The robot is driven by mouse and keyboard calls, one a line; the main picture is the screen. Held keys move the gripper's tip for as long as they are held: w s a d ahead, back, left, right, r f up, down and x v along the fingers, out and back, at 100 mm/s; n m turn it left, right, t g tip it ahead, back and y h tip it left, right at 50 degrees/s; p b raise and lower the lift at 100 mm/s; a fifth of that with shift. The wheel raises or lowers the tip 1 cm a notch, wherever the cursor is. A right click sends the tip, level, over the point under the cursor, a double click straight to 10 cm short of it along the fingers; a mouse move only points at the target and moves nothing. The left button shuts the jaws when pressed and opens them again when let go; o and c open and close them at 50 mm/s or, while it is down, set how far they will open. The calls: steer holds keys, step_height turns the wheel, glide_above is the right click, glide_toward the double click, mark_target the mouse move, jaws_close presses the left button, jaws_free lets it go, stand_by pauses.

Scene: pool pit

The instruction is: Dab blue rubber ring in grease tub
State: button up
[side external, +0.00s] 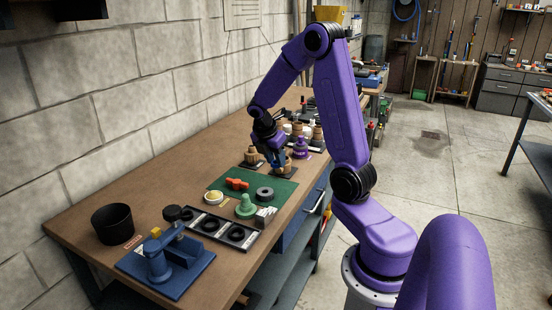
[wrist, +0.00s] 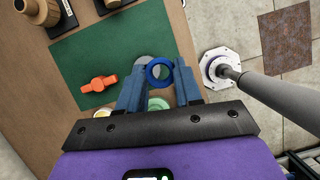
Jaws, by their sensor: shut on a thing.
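A blue rubber ring (wrist: 160,71) is held between the blue fingertips of my gripper (wrist: 159,75) in the wrist view. In the side external view my gripper (side external: 278,161) points down, above the far end of the green mat; the ring is too small to make out there. A small white tub with pale yellow contents (side external: 214,198), which looks like the grease tub, stands at the mat's near left corner. It also shows in the wrist view (wrist: 102,113), partly hidden by my gripper. The ring is apart from the tub.
On the green mat (side external: 222,182) are an orange part (side external: 237,184), a dark grey round part (side external: 264,194) and a pale green stepped part (side external: 245,207). A black tray with dark rings (side external: 205,223), a blue fixture (side external: 165,262) and a black bin (side external: 113,224) stand nearer. Wooden-looking parts (side external: 252,155) stand beyond.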

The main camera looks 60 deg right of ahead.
steer(key=w+a+f, duration=0.1)
steer(key=w+a, duration=0.3)
steer(key=w, duration=0.7)
glide_above(212, 193)
step_height(212, 193, down, 3)
steer(key=shift+r, duration=0.1)
steer(key=shift+f, duration=3)
steer(key=shift+f, duration=0.3)
steer(key=shift+r, duration=0.1)
step_height(212, 193, up, 7)
steer(key=shift+a, duration=0.15)
